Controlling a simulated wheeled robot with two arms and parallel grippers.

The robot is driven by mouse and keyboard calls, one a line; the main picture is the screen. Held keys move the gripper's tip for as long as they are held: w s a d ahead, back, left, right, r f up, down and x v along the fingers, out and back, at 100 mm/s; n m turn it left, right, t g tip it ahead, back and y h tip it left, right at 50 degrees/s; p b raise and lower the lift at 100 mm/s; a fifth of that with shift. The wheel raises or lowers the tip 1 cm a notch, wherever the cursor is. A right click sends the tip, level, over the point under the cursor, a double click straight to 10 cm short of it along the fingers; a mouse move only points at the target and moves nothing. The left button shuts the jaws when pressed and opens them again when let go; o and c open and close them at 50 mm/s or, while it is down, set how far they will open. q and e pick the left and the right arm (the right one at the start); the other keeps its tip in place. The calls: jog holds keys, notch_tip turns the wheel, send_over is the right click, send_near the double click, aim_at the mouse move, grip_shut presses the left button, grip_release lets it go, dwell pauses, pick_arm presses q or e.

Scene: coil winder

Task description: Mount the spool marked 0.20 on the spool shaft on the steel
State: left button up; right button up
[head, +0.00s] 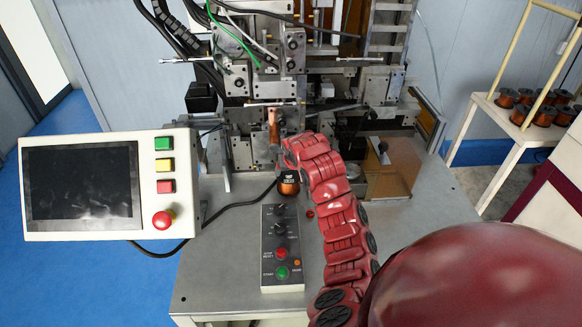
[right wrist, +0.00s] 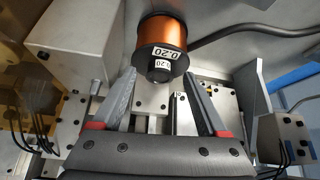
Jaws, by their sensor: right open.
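The spool marked 0.20 (right wrist: 162,35) has copper wire and dark flanges. In the right wrist view it is at the top centre, its label facing me. In the head view a copper spool (head: 288,187) sits on the steel table (head: 225,250), just behind the button box. My right gripper (right wrist: 157,74) is open and empty; its two fingertips point toward the spool's labelled end, one on each side, and do not grip it. I cannot pick out the spool shaft for certain. My left gripper is not in view.
The coil winder (head: 265,85) stands behind the spool. A button box (head: 282,250) is in front of it, and a screen panel (head: 110,185) is at the left. A cart (head: 500,115) at the right carries several copper spools (head: 525,98). The front left of the table is clear.

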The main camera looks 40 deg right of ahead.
jog(key=v, duration=1.7)
jog(key=shift+r, duration=0.25)
jog(key=shift+a, duration=0.1)
